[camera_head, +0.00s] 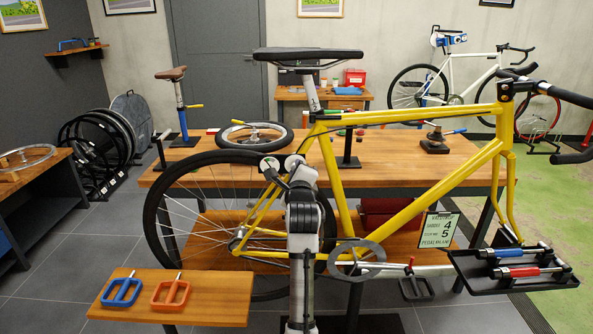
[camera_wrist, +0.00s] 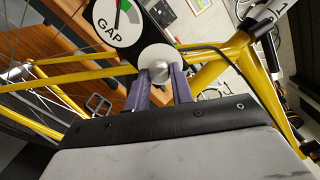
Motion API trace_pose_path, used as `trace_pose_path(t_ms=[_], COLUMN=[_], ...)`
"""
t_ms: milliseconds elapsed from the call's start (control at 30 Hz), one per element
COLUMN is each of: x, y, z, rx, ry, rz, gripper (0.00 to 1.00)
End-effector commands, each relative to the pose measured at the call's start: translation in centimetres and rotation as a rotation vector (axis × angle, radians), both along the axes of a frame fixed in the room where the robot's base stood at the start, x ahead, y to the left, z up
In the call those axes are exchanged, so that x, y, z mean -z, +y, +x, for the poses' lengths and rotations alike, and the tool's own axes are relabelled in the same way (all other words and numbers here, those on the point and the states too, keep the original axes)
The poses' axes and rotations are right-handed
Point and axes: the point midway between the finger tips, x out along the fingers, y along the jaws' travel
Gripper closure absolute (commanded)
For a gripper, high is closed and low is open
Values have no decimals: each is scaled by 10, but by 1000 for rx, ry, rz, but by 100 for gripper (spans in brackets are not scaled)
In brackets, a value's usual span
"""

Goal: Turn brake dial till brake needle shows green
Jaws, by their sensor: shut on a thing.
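The brake dial (camera_wrist: 157,57) is a white disc with a grey knob in the middle of the wrist view. My gripper (camera_wrist: 163,78) has its two purple fingers on either side of the knob and is shut on it. Beside the dial, up and to the left, is a round gauge marked GAP (camera_wrist: 112,27). It has a white face in a dark frame, with red and green patches. Its top is cut off, so I cannot tell which colour the needle points to. In the head view my arm reaches up to the yellow bike's (camera_head: 405,213) rear frame.
A wooden workbench (camera_head: 420,160) stands behind the bike. A small wooden shelf (camera_head: 215,302) at front left holds a blue and an orange pedal. A black tray (camera_head: 480,274) with several tools is at right. The bike's saddle (camera_head: 308,55) stands above my arm.

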Motion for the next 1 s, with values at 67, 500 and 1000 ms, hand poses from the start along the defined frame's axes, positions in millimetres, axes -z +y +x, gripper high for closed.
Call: trace_pose_path(t_ms=[67,500,1000], x=[0,0,-1], y=[1,1,1], z=[0,0,0], rx=[-2,-1,-2], ry=[3,2,4], rz=[-71,-490,-967], gripper=[100,100,100])
